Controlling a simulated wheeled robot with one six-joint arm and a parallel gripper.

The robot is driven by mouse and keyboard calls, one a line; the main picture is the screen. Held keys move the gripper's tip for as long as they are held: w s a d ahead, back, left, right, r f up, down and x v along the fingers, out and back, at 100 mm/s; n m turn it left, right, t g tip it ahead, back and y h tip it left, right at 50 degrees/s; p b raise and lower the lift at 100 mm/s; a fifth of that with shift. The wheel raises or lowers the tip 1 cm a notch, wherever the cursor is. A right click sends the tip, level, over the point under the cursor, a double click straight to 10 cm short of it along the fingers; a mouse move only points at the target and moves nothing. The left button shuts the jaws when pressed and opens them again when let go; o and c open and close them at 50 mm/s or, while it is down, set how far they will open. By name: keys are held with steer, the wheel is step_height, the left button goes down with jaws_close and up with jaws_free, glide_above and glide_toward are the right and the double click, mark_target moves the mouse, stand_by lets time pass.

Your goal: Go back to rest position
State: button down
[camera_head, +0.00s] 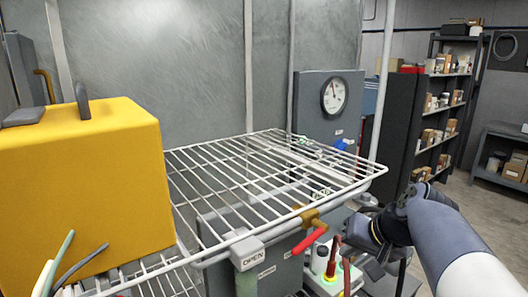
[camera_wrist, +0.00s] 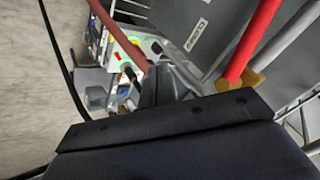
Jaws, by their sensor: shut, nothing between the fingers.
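My gripper shows in the wrist view (camera_wrist: 157,82) as dark fingers closed together with nothing between them. In the head view my arm comes in from the lower right, and its dark end is beside the right end of the wire rack, apart from the valve. A red valve handle (camera_head: 309,241) on a brass fitting (camera_head: 312,217) sits below the rack's front edge. The same red handle is at the upper right of the wrist view (camera_wrist: 252,38), to the right of my fingers and not held. The fingertips are hard to make out in the head view.
The wire rack (camera_head: 262,197) spans the middle, with a yellow box (camera_head: 85,185) at left. A gauge (camera_head: 334,96) is on the grey panel behind. A white unit with a red cable (camera_head: 330,277) is below the rack. Shelves (camera_head: 430,120) stand at right; the floor there is open.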

steer(key=shift+s+d+r, duration=0.35)
steer(key=shift+d, duration=0.2)
steer(key=shift+s+d+r, duration=0.35)
steer(key=shift+d, duration=0.15)
steer(key=shift+a, duration=0.1)
